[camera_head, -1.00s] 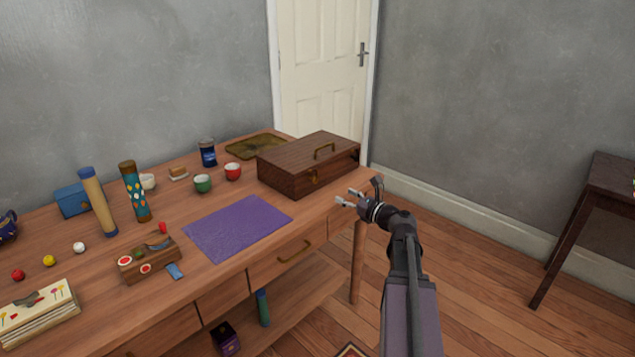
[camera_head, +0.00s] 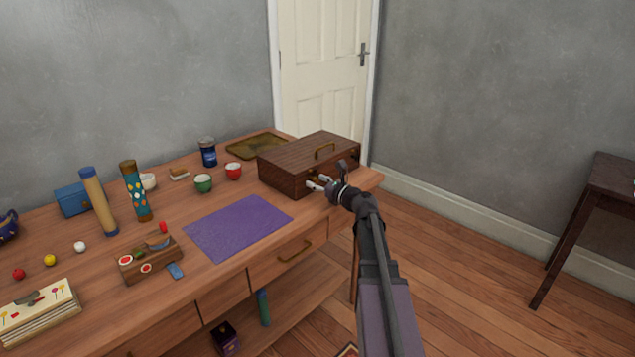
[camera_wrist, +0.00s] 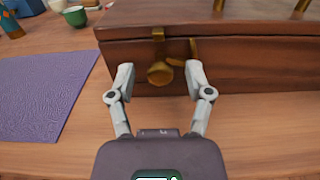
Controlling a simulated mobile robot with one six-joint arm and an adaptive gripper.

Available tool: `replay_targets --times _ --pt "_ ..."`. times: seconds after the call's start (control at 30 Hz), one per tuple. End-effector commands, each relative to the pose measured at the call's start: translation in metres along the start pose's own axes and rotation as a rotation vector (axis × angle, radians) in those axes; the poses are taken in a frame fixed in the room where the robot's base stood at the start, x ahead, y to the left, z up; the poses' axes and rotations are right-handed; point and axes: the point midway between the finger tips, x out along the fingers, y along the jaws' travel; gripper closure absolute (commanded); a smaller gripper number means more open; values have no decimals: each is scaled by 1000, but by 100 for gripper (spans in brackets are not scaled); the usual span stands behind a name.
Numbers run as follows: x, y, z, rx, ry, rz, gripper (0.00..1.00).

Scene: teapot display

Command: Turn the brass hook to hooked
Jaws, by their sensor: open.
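The dark wooden box (camera_head: 285,168) stands closed on the table, with a brass handle on its lid. Its front fills the upper part of the wrist view (camera_wrist: 240,65). Brass fittings show there: an upright piece at the lid edge (camera_wrist: 158,34), a round piece below it (camera_wrist: 160,74), and a slim slanted piece to the right (camera_wrist: 194,47). I cannot tell which of these is the hook. My gripper (camera_head: 317,184) is open and empty at the box front, its fingers (camera_wrist: 160,78) on either side of the round piece. In the head view the gripper covers the fittings.
A purple mat (camera_head: 238,226) lies left of the box. A green cup (camera_head: 203,184), a red cup (camera_head: 233,171) and a blue jar (camera_head: 208,153) stand behind it. A brass tray (camera_head: 255,146) lies behind the box. The tabletop just before the box is bare.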

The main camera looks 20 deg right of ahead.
Motion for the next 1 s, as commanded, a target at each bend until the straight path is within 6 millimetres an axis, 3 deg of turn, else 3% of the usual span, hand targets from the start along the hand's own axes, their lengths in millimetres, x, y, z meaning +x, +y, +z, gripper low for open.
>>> replay_targets --times 0.33,0.37,0.57,1.0 --pt "2 0 0 0 0 -1 34" --pt "2 0 0 0 0 -1 40" --pt "2 -1 0 0 0 -1 99" --pt "1 -2 0 -28 0 -3 100"
